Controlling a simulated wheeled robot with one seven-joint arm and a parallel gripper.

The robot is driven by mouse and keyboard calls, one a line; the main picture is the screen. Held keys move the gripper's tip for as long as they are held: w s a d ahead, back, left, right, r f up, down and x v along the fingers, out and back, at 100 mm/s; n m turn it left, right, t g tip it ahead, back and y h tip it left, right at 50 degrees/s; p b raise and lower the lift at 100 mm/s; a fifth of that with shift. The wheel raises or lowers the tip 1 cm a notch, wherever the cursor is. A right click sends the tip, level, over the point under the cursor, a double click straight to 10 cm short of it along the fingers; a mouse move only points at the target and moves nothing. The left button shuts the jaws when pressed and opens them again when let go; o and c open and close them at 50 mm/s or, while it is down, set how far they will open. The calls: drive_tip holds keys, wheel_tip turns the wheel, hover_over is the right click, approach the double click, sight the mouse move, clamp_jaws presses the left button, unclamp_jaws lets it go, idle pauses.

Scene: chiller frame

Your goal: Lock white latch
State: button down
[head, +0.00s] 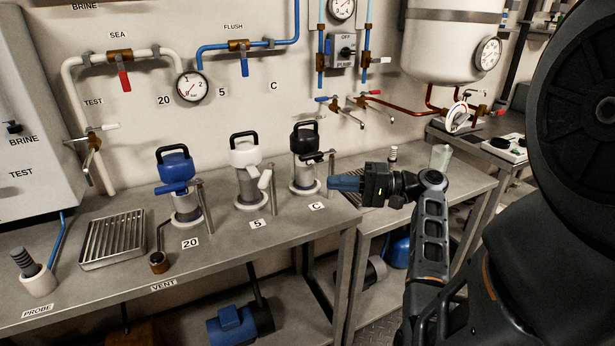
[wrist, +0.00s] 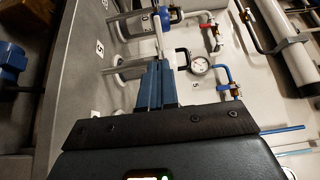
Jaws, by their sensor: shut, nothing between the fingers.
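The white latch (head: 265,180) is a short white lever on the front of the white-capped housing (head: 245,154), the middle of three. It sticks out to the right beside a metal post and looks tilted. My gripper (head: 331,183) is shut and empty, its blue fingers pointing left. It is to the right of the latch, close to the black-capped housing, and apart from the latch. In the wrist view my closed fingers (wrist: 158,66) point up the picture and hide part of the white-capped housing; I cannot make out the latch clearly there.
The blue-capped housing (head: 174,168) stands left and the black-capped housing (head: 305,143) right of the white one, each with a metal post. A slatted tray (head: 113,238) is on the bench at left. The bench front is mostly clear. Pipes and valves line the wall.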

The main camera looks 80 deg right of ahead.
sight(269, 180)
drive_tip(key=w+p, duration=0.1)
drive_tip(key=w, duration=0.3)
drive_tip(key=w+a, duration=0.1)
drive_tip(key=w, duration=0.3)
drive_tip(key=w+a+p, duration=0.1)
drive_tip(key=w, duration=0.4)
drive_tip(key=shift+w+f+p, duration=0.1)
drive_tip(key=shift+p, duration=0.2)
drive_tip(key=shift+a, duration=0.15)
